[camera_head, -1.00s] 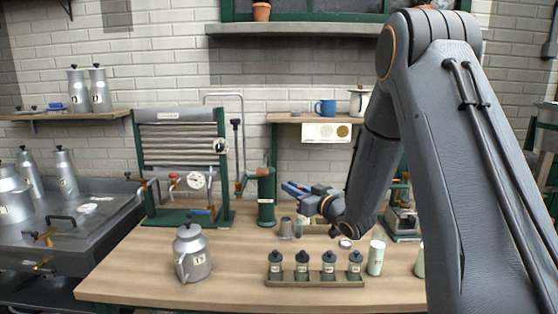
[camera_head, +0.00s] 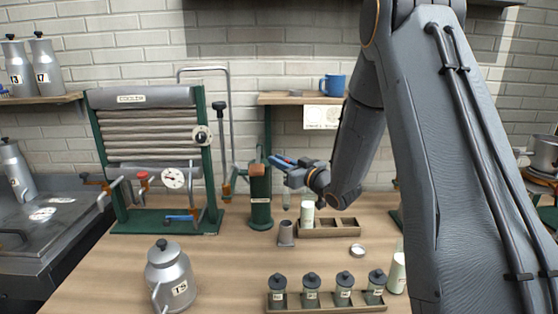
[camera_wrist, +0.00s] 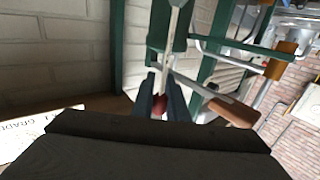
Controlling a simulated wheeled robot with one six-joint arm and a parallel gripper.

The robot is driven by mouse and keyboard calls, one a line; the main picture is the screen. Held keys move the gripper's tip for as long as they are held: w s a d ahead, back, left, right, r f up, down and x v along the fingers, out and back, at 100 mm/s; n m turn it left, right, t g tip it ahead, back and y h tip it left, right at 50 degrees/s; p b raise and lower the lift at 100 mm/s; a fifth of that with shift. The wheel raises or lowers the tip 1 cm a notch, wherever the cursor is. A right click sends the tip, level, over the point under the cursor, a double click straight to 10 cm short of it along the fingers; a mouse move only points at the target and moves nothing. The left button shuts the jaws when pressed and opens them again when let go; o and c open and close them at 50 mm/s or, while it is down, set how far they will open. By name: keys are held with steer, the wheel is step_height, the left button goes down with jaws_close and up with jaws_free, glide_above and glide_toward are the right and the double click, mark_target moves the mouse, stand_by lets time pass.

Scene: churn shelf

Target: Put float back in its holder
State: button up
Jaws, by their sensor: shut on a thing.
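My gripper (camera_head: 277,162) has blue fingertips and is raised over the back of the bench, beside the top of a green cylinder (camera_head: 260,205). In the wrist view the fingers (camera_wrist: 163,98) are shut on a thin pale rod with a red part, which looks like the float (camera_wrist: 168,50). A small grey flared cup (camera_head: 286,234) stands on the bench below the gripper. I cannot tell which piece is the float's holder.
A wooden tray (camera_head: 345,234) with a pale bottle (camera_head: 307,214) is right of the cup. A round lid (camera_head: 358,251), a rack of dark-capped jars (camera_head: 328,306) and a metal can (camera_head: 169,275) are nearer. The cooler (camera_head: 155,96) stands left. The bench centre is clear.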

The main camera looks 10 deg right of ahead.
step_height(320, 180, down, 12)
steer(key=b, duration=0.7)
stand_by(0.6)
steer(key=shift+a, duration=0.1)
steer(key=o, duration=0.9)
